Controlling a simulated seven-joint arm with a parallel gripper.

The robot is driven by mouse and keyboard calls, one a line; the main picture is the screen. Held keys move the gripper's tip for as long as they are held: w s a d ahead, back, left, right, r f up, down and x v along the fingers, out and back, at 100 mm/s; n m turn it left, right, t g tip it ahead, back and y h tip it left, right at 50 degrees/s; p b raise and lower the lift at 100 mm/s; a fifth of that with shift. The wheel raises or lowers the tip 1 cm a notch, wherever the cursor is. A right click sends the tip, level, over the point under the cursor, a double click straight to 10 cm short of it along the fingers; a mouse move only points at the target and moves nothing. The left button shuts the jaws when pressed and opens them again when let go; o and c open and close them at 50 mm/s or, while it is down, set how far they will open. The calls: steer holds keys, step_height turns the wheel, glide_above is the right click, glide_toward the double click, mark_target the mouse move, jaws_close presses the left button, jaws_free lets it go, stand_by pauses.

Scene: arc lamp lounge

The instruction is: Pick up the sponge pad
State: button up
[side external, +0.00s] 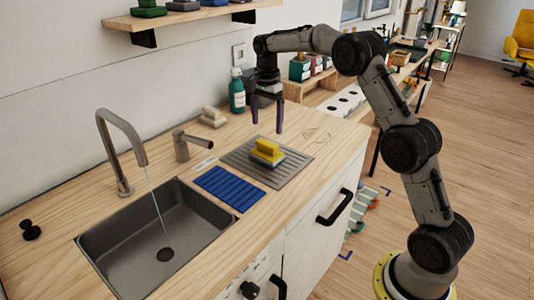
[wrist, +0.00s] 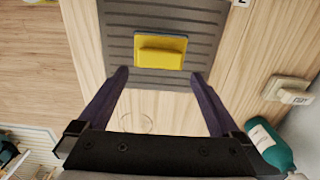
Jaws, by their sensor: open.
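The sponge pad (side external: 266,153) is yellow with a raised grip on top and a darker underside. It lies on the grey ribbed drain mat (side external: 290,172) to the right of the sink. In the wrist view the sponge pad (wrist: 160,51) sits ahead of the fingertips, near the mat's close edge. My gripper (side external: 267,131) is open and empty above the counter, beyond the sponge pad in the side view. In the wrist view my gripper (wrist: 160,78) has its two purple fingers apart, and the sponge pad's width fits between their lines.
A blue ribbed mat (side external: 215,187) lies beside the sink (side external: 160,240), where water runs from the faucet (side external: 122,150). A green bottle (side external: 237,95) and pale soap blocks (side external: 213,117) stand near the wall. A shelf (side external: 190,20) hangs above.

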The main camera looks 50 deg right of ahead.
mark_target(267, 142)
step_height(267, 142, down, 8)
steer(key=shift+f, duration=0.1)
stand_by(0.4)
steer(key=shift+c, duration=0.2)
steer(key=c, duration=1.1)
steer(key=shift+c, duration=0.2)
